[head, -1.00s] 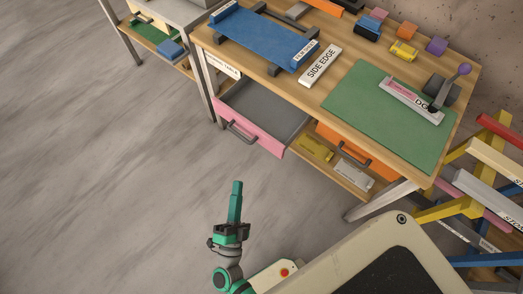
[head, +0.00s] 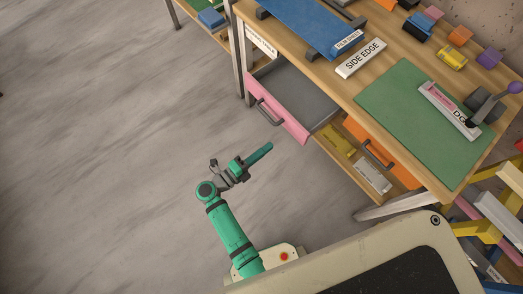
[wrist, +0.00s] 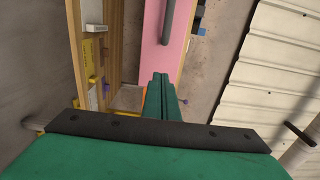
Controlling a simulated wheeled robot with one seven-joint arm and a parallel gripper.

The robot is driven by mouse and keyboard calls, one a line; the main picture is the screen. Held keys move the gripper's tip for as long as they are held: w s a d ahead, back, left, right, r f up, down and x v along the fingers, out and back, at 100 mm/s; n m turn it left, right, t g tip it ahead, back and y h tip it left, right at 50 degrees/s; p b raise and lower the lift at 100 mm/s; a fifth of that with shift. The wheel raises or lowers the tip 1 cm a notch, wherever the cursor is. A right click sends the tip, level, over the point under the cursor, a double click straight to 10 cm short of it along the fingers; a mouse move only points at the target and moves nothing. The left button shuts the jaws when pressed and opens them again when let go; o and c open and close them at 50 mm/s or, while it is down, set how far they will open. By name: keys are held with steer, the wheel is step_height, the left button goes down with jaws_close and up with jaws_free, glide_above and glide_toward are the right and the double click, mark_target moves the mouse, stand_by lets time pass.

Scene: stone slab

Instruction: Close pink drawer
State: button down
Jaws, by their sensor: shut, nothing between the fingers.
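The pink drawer (head: 279,110) stands pulled out under the wooden table, its grey inside showing and empty. Its dark bar handle (head: 268,117) is on the pink front. In the wrist view the pink front (wrist: 158,55) is ahead of the fingers, with part of the handle (wrist: 168,22) at the top. My gripper (head: 262,151) is shut and empty, in front of and below the drawer front in the head view, and apart from it there. In the wrist view the gripper fingers (wrist: 163,95) point toward the lower part of the pink front; I cannot tell the exact gap.
The wooden table (head: 335,90) holds a green mat (head: 410,120) and a blue board (head: 300,22). An orange drawer (head: 372,148) is to the right of the pink one, near a low shelf with boxes (head: 373,177). The floor to the left is clear.

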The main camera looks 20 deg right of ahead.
mark_target(292, 129)
steer(key=x, duration=0.9)
steer(key=shift+w+d, duration=0.1)
steer(key=shift+d, duration=0.25)
